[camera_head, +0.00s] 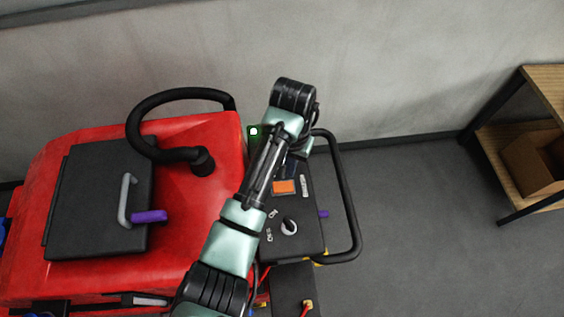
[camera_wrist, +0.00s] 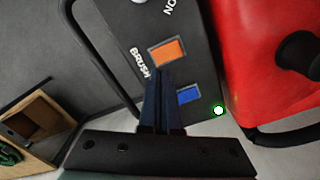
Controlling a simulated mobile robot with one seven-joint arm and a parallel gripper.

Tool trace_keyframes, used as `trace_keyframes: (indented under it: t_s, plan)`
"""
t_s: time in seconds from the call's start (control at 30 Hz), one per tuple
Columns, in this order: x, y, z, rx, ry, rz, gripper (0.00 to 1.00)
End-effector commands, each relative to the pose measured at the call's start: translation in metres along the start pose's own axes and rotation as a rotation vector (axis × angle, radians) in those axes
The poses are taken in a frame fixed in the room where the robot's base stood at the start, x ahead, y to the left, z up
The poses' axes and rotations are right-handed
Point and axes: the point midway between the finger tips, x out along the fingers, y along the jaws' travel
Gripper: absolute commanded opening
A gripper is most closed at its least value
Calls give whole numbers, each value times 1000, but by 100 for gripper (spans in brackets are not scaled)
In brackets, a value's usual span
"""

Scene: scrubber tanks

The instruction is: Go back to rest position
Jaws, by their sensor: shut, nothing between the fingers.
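My arm reaches from the bottom of the head view up across the right side of a red scrubber machine (camera_head: 200,250). My gripper (camera_wrist: 162,72) shows in the wrist view, its two dark fingers together and empty. The fingers are over the dark control panel (camera_head: 312,232), near an orange button (camera_wrist: 168,51) marked BRUSH and a blue button (camera_wrist: 188,95). I cannot tell whether the fingertips touch the panel. A lit green-white light (camera_wrist: 218,110) is at the panel's corner, and also shows in the head view (camera_head: 253,131).
A black handle bar (camera_head: 350,195) loops off the panel's right side. A black hose (camera_head: 180,97) arches over the red body, beside a dark lid (camera_head: 90,200) with a grey handle. A wooden shelf (camera_head: 505,165) stands at the right. Grey floor (camera_head: 420,240) between is clear.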

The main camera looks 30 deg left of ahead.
Motion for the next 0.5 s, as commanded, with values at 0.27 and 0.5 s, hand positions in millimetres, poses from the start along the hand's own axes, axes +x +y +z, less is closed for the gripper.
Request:
trace_keyframes:
  t_s: [0.27, 0.5]
  plan:
    - [0, 0, 0, 0, 0, 0, 0]
    - [-16, 22, -42, 41, 187, -5, 0]
